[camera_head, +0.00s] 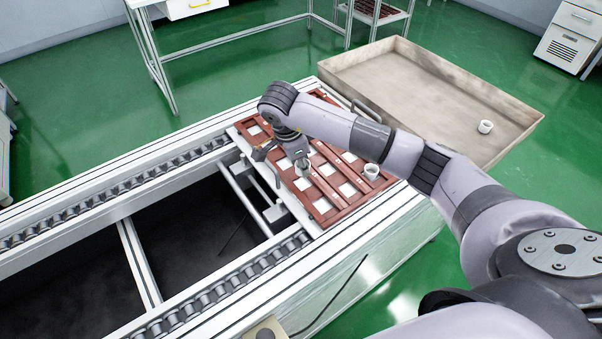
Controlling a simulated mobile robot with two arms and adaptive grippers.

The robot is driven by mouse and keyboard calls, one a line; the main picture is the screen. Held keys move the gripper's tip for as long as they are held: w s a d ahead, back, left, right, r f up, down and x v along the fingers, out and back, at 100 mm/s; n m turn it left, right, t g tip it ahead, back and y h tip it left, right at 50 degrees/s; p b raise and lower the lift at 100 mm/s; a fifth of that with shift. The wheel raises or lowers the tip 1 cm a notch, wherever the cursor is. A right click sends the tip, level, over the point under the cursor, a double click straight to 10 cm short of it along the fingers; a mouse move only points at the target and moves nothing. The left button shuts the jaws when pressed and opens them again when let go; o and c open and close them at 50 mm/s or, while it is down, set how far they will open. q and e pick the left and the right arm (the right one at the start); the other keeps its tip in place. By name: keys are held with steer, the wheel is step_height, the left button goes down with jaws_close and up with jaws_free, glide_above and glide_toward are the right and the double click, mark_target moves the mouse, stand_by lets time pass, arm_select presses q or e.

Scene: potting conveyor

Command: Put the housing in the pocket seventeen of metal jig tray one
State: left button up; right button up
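The reddish-brown jig tray (326,206) lies on the conveyor and has several square, pale pockets. Pocket numbers cannot be read. One white, cup-like housing (371,171) stands upright at the tray's right side. Another white housing (485,126) sits in the large shallow bin. My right arm reaches in from the right over the tray, with its gripper (301,168) pointing down over the tray's middle. The fingers are small and partly hidden, so I cannot tell whether they are open or hold something. My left gripper is not in view.
The large bin (410,58) stands behind and right of the conveyor, mostly empty. Roller tracks (215,290) and metal rails frame a dark open gap left of the tray. A white-framed table (160,60) stands at the back on the green floor.

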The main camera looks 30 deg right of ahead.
mark_target(300, 173)
step_height(300, 173, down, 5)
steer(key=shift+f, duration=0.1)
stand_by(0.3)
steer(key=o, duration=0.4)
steer(key=shift+f, duration=0.15)
steer(key=shift+c, duration=0.2)
steer(key=o, duration=0.5)
steer(key=shift+c, duration=0.2)
